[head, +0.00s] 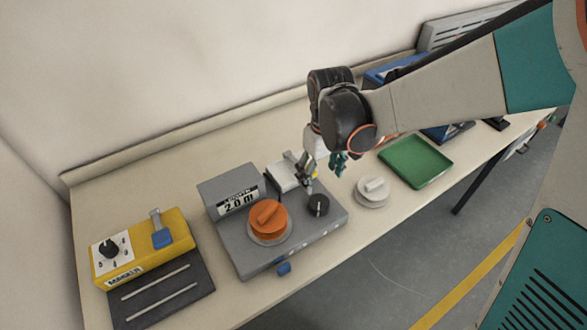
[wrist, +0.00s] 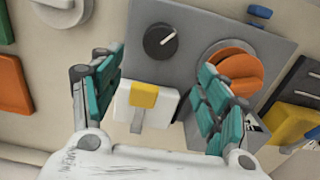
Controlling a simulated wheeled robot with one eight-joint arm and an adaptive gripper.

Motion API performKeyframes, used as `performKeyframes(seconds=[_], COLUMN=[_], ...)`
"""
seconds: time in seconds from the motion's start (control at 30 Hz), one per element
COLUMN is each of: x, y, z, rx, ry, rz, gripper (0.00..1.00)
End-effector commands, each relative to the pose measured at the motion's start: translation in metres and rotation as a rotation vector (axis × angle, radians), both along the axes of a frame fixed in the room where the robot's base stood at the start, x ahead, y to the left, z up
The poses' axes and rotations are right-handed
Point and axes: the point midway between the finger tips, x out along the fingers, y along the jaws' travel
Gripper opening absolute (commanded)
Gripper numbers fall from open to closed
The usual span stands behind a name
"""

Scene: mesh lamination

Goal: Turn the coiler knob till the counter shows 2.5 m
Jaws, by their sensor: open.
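The grey coiler box (head: 225,230) stands on the bench in the head view, with a counter (head: 238,201) that appears to read 2.0; its last characters are unclear. A large orange knob (head: 268,216) sits on its top, with a small black knob (head: 318,205) to the right. In the wrist view the orange knob (wrist: 236,72) is beside the right finger, and the black knob (wrist: 160,40) lies beyond the fingertips. My gripper (wrist: 160,85) is open and empty. In the head view my gripper (head: 325,167) is above the box's back right, apart from both knobs.
A white block with a yellow part (wrist: 145,98) shows between my fingers. A yellow box (head: 140,245) stands left of the coiler, above a dark plate with two bars (head: 160,290). A white round dial (head: 372,192) and a green tray (head: 416,161) lie to the right.

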Motion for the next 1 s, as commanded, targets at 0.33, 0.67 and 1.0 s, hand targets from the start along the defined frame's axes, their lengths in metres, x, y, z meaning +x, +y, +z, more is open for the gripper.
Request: performKeyframes(seconds=[0.33, 0.67, 1.0], x=[0.000, 0.000, 0.000], y=[0.000, -0.001, -0.001], z=[-0.072, -0.109, -0.111], rx=[0.001, 0.001, 0.001], ry=[-0.001, -0.001, -0.001], rz=[-0.001, -0.002, -0.002], gripper=[0.69, 0.69, 0.69])
